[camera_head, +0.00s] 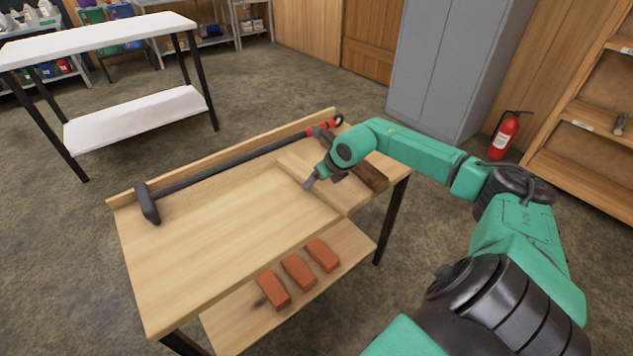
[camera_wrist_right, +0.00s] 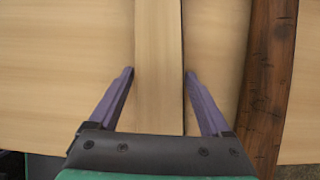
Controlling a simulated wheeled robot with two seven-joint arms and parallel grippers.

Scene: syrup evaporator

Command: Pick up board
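A light wooden board (camera_wrist_right: 158,35) lies on the workbench (camera_head: 215,230) and is close in colour to its top. It also shows in the head view (camera_head: 327,199), partly hidden by my right arm. My right gripper (camera_wrist_right: 158,74) is open, with one purple finger on each side of the board. In the head view it is over the right part of the bench (camera_head: 309,183). I cannot tell whether the fingers touch the board. A darker brown wooden piece (camera_wrist_right: 269,80) lies to the right of the board. My left gripper is not in view.
A long black bar tool (camera_head: 225,164) with a red end lies along the bench's raised back edge. Several orange bricks (camera_head: 298,271) sit on the lower shelf. A white table (camera_head: 100,36) and grey cabinet (camera_head: 455,60) stand behind.

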